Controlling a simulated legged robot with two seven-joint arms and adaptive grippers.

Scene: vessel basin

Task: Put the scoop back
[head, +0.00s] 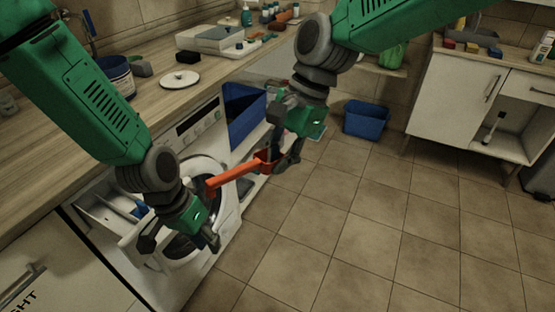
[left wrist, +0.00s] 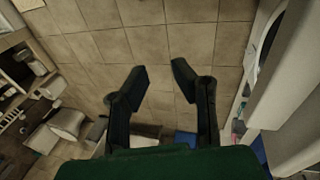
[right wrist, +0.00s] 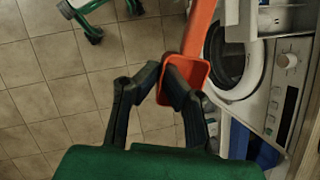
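The orange-red scoop (head: 236,173) is held in the air in front of the washing machine (head: 225,205). Its long handle points left toward my left gripper, and its square cup is at the right end. My right gripper (head: 280,160) is shut on the rim of the cup. In the right wrist view, its fingertips (right wrist: 164,84) pinch the near wall of the scoop cup (right wrist: 188,72). My left gripper (head: 180,242) is open and empty, below and left of the handle end. The left wrist view shows its spread fingers (left wrist: 160,80) with only floor between them.
A wooden counter (head: 160,97) runs along the left with a white lid (head: 180,79) and a blue-and-white tub (head: 116,76) on it. The detergent drawer (head: 105,210) is pulled out. A blue bin (head: 245,108) stands behind the scoop, another blue bin (head: 366,120) by the wall.

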